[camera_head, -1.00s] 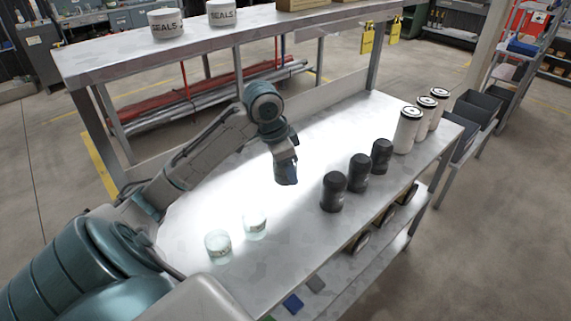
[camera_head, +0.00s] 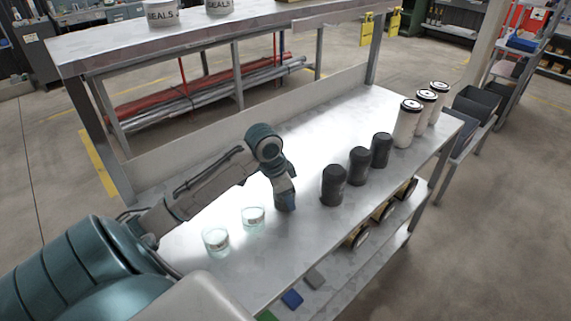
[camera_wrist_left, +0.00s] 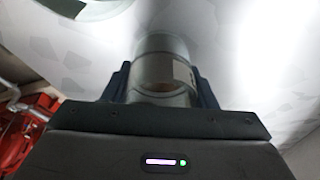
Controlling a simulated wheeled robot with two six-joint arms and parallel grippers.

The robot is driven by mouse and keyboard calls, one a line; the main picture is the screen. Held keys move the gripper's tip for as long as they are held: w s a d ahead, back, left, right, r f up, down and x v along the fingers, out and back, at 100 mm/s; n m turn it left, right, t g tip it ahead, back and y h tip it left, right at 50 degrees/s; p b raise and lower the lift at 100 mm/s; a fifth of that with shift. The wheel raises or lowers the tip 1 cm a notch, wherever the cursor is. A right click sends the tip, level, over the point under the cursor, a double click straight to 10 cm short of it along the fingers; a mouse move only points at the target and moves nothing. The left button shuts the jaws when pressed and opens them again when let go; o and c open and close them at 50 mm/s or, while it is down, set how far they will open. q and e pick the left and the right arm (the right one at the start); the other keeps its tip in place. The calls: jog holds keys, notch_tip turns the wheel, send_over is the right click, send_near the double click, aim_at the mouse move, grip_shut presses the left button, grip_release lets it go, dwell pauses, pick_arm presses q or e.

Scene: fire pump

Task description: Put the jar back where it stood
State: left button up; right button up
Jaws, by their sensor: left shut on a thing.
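My left gripper (camera_head: 287,201) is low over the bench, between the clear jars and the black containers. Two similar clear jars, the nearer one (camera_head: 216,241) and the farther one (camera_head: 253,216), stand to the left of the gripper. My right gripper is not in view.
Several containers stand in a row to the right, beginning with a black one (camera_head: 333,186) close to the gripper and ending with white ones (camera_head: 407,124). The bench (camera_head: 350,108) is clear behind the row. A raised shelf (camera_head: 240,30) runs along the back.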

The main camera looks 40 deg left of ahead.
pick_arm(q)
jog(key=o, duration=1.1)
jog(key=b+v, duration=0.1)
jog(key=v, duration=1.1)
jog(key=shift+s+r, duration=0.1)
jog(key=shift+r, duration=0.05)
